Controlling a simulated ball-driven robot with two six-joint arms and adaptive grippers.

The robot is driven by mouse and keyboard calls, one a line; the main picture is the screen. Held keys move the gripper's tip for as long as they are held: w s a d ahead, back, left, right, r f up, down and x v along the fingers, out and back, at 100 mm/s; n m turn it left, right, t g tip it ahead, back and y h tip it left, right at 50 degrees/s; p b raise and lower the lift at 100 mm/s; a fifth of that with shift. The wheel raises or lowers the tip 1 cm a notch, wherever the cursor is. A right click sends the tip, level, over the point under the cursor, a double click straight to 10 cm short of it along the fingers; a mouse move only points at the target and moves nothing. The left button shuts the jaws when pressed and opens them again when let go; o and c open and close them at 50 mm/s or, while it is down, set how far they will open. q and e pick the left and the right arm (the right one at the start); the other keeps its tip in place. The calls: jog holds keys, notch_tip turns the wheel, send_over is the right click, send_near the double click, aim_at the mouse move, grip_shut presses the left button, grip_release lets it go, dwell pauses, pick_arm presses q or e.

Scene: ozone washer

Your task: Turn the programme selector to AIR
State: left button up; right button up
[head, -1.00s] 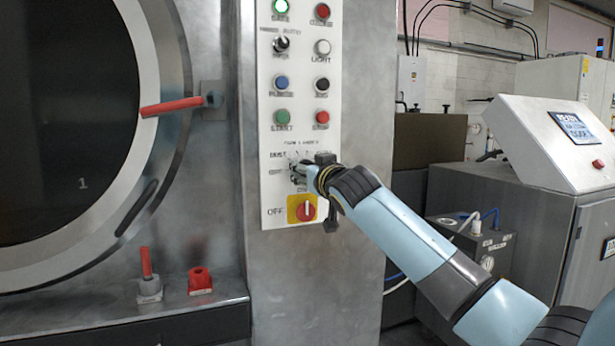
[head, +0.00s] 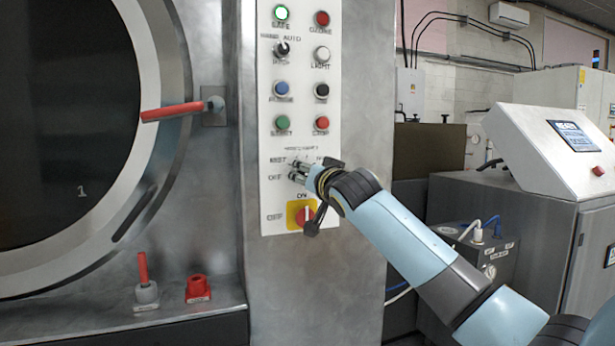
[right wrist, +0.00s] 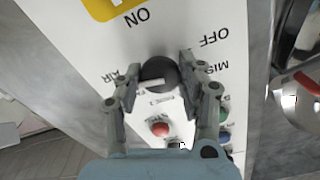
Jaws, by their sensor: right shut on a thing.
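The programme selector is a round dark knob (right wrist: 158,72) with a white pointer mark, low on the white control panel (head: 268,130). In the right wrist view its labels appear upside down: AIR on the left, MIST and OFF on the right. The white mark lies roughly sideways, with one end toward the AIR side; I cannot tell if it lines up exactly. My right gripper (head: 297,172) is at the panel, its two fingers on either side of the knob and shut on it. In the head view the gripper hides most of the knob. My left gripper is not in view.
A red emergency-type switch on a yellow plate (head: 293,218) sits just below the selector. Several buttons, including a red one (head: 322,123), are above. A red door handle (head: 172,111) is left of the panel. A grey console (head: 540,140) stands right.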

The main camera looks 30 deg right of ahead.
jog(key=shift+f, duration=0.3)
jog(key=o, duration=0.9)
jog(key=shift+o, duration=1.3)
jog(key=shift+r, duration=0.2)
jog(key=shift+s, duration=0.15)
jog(key=v, duration=1.1)
jog(key=shift+s, duration=0.35)
